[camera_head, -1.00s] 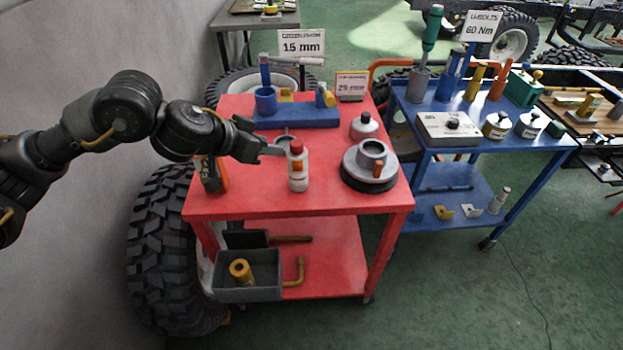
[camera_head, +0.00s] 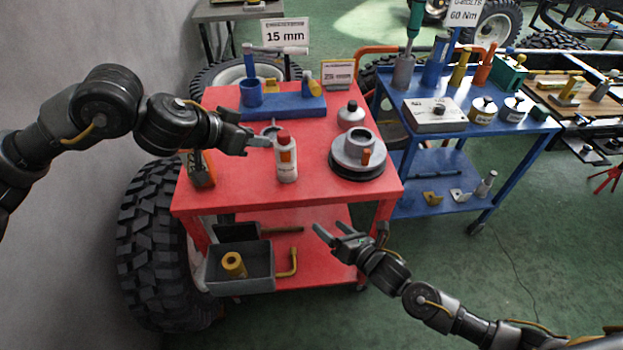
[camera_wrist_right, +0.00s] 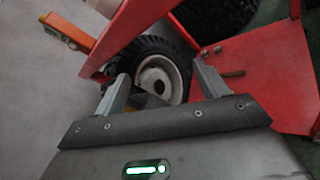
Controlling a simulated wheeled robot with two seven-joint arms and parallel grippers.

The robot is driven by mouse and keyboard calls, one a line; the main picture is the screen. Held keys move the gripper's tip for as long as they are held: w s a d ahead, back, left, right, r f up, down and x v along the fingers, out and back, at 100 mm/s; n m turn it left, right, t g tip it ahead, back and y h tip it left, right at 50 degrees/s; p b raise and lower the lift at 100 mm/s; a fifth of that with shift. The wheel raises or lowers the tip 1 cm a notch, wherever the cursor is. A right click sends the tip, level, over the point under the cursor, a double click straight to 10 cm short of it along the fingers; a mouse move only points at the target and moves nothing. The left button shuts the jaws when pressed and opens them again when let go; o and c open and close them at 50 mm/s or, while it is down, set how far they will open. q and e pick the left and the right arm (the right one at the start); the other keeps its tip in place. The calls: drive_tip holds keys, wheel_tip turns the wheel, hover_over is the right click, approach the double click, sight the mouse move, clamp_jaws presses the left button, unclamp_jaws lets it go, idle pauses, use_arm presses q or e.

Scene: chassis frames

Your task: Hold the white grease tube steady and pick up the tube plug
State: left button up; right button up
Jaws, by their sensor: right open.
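The white grease tube (camera_head: 287,171) stands upright on the red cart, near its front middle, with an orange patch on its side. The red tube plug (camera_head: 283,137) sits on its top. My left gripper (camera_head: 264,142) is at the left of the tube's upper part, its fingertips close to or against it. I cannot tell if its jaws are closed on the tube. My right gripper (camera_head: 331,231) is open and empty, in front of the red cart's front edge and below its top. The right wrist view shows its two fingers (camera_wrist_right: 161,85) apart with nothing between them.
A grey hub part on a black disc (camera_head: 357,160) stands right of the tube. A silver can (camera_head: 350,116) and a blue fixture (camera_head: 285,106) are behind. An orange-and-black item (camera_head: 200,170) is at the left edge. The red top's front strip (camera_head: 310,192) is clear.

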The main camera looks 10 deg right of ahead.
drive_tip(key=s+a+r+n+y, duration=0.25)
drive_tip(key=r+n, duration=0.25)
drive_tip(key=r, duration=0.3)
drive_tip(key=n, duration=0.3)
approach(282, 158)
drive_tip(key=shift+t, duration=0.4)
drive_tip(key=w+f, duration=0.1)
drive_tip(key=f, duration=0.1)
drive_tip(key=w+f, duration=0.1)
drive_tip(key=f, duration=0.1)
drive_tip(key=shift+w+d+f, duration=0.15)
drive_tip(key=shift+w, duration=0.15)
drive_tip(key=x, duration=1.1)
drive_tip(key=c, duration=1.2)
use_arm(q)
drive_tip(key=shift+o, duration=0.3)
